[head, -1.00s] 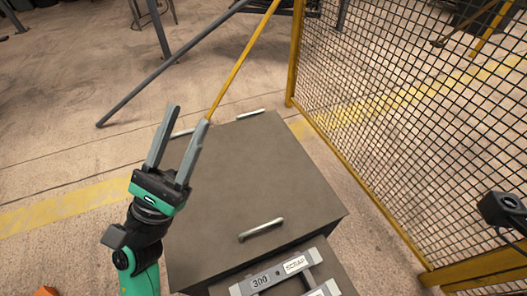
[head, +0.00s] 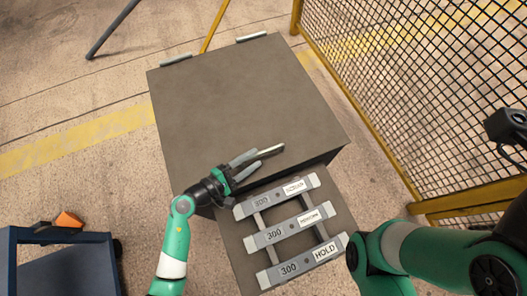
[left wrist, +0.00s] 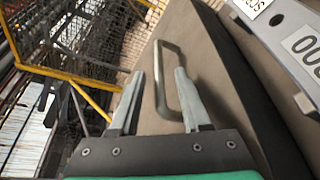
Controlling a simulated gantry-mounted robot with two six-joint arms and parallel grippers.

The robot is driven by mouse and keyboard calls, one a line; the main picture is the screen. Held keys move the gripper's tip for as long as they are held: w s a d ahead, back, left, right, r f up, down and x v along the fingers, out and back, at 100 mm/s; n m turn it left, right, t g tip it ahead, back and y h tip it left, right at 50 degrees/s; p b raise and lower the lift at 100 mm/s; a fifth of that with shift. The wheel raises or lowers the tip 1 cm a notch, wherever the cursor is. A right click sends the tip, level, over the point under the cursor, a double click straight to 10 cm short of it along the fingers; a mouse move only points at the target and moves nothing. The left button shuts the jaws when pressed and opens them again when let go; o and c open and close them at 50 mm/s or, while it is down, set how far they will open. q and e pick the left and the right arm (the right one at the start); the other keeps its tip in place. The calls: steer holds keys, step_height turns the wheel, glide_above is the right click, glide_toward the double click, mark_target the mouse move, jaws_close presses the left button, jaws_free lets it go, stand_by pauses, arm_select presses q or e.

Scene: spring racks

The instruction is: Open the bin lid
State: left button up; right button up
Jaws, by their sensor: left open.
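The bin (head: 230,90) is a large grey-brown box with a flat closed lid in the head view. A pale metal bar handle (head: 271,150) sits near the lid's front edge. My left gripper (head: 257,158) is open at the handle's left end, low over the lid. In the left wrist view the handle (left wrist: 161,75) rises between the two spread fingers (left wrist: 158,76), and the jaws are not closed on it. I cannot tell whether a finger touches it. My right gripper is out of view; only green and black links of that arm show at lower right.
A rack with several grey labelled bars (head: 290,222) stands right in front of the bin, below my left gripper. A yellow-framed mesh fence (head: 420,90) runs along the right. A dark blue cart (head: 65,262) with an orange item (head: 68,219) is at lower left.

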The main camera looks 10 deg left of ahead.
mark_target(264, 151)
arm_select(q)
steer(key=b+x, duration=0.1)
steer(key=x, duration=0.4)
jaws_close()
stand_by(1.4)
